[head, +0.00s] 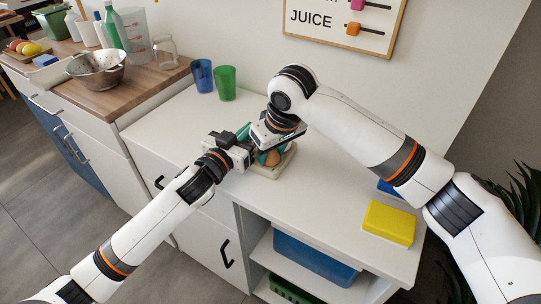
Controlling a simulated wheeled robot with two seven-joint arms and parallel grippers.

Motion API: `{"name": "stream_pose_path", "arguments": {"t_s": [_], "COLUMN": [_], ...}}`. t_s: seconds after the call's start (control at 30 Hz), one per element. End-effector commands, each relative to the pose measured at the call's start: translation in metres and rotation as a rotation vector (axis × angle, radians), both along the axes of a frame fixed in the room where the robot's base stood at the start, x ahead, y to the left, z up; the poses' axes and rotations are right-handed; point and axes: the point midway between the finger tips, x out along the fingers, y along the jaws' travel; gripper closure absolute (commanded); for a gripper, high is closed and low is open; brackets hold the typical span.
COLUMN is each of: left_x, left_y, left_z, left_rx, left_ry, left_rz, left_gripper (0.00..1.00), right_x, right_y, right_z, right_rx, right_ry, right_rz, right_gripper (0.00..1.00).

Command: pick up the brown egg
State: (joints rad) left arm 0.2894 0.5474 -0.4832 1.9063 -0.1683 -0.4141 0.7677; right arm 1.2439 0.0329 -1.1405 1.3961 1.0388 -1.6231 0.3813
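The brown egg (270,158) shows as a small orange-brown patch on or just above a beige tray (268,174) on the white counter. My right gripper (266,143) reaches down from above, right over the egg, and hides part of it. Whether its fingers touch the egg cannot be seen. My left gripper (243,157) comes in from the left at the tray's left side, close to the right one. The fingers of both grippers are too small and overlapped to read. Something teal is partly hidden behind the grippers.
A blue cup (202,76) and a green cup (225,83) stand at the back left. A yellow block (389,223) lies at the right front, with a blue item (387,188) behind it. A metal colander (97,69) sits on the wooden worktop. The counter between tray and yellow block is clear.

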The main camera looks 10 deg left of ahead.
Motion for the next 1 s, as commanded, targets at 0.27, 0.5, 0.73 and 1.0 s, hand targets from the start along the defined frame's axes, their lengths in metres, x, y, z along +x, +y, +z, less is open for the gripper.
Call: {"name": "stream_pose_path", "arguments": {"t_s": [0.27,0.5,0.73,1.0], "left_x": [0.000,0.000,0.000,0.000], "left_y": [0.000,0.000,0.000,0.000], "left_z": [0.000,0.000,0.000,0.000], "left_rx": [0.000,0.000,0.000,0.000], "left_ry": [0.001,0.001,0.001,0.001], "left_rz": [0.000,0.000,0.000,0.000], "left_gripper": [1.00,1.00,1.00,1.00], "right_x": [0.000,0.000,0.000,0.000], "right_y": [0.000,0.001,0.001,0.000], "right_z": [0.001,0.024,0.071,0.100], "right_rx": [0.000,0.002,0.002,-0.001], "right_ry": [-0.001,-0.004,-0.004,-0.003], "right_rz": [0.000,0.001,0.002,0.001], "right_gripper": [0.71,0.71,0.71,0.71]}}
